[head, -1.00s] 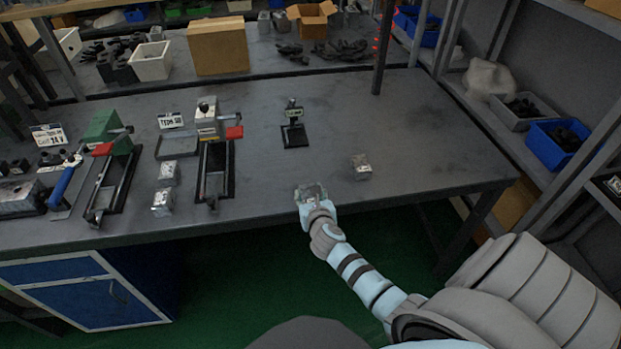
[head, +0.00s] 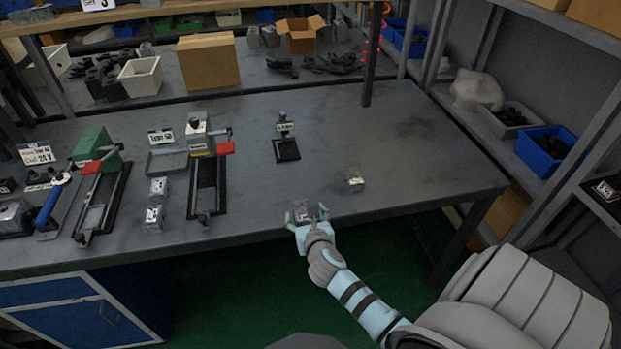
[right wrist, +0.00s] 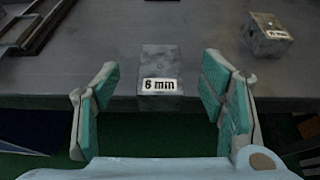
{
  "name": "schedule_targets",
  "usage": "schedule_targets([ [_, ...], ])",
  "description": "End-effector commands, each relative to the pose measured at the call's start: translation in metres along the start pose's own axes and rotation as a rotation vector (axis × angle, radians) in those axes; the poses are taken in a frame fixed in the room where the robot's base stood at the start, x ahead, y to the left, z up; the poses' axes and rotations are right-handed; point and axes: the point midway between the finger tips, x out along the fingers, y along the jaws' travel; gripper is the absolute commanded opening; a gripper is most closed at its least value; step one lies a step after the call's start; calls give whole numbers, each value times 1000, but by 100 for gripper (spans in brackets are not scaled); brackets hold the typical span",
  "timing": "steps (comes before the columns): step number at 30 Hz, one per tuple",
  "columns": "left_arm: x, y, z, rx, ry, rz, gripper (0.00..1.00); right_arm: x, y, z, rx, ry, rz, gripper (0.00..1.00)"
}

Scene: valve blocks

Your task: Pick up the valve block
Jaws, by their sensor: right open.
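A grey metal valve block with a white "6 mm" label (right wrist: 160,70) sits at the front edge of the table, ahead of my right gripper in the right wrist view. In the head view this block (head: 303,209) shows at the fingertips. My right gripper (head: 306,215) is open, and its teal-padded fingers (right wrist: 160,90) stand apart on the left and right of the block, with gaps visible. A second metal block (head: 354,179) stands farther back to the right; it also shows in the right wrist view (right wrist: 267,33). My left gripper is not in view.
Two more metal blocks (head: 153,219) stand at the left beside a fixture with a red handle (head: 225,148). A small black stand (head: 286,150) is farther back. The grey table (head: 420,150) is clear at the right. A shelf with a blue bin (head: 545,150) stands beyond it.

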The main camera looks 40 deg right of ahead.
Motion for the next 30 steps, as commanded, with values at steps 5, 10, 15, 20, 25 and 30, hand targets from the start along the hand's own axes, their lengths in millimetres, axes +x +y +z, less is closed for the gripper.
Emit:
schedule_targets([
  [5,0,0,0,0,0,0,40,-42,0,-1,2,1,1,65],
  [10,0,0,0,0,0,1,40,-70,0,0,2,1,0,65],
  [15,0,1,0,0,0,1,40,-81,-1,0,0,-1,-2,65],
  [20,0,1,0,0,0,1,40,-81,-1,0,0,-1,-2,65],
  [25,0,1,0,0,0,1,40,-78,0,-11,39,23,3,65],
  [30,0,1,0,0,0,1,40,-71,-4,-150,593,320,-50,65],
])
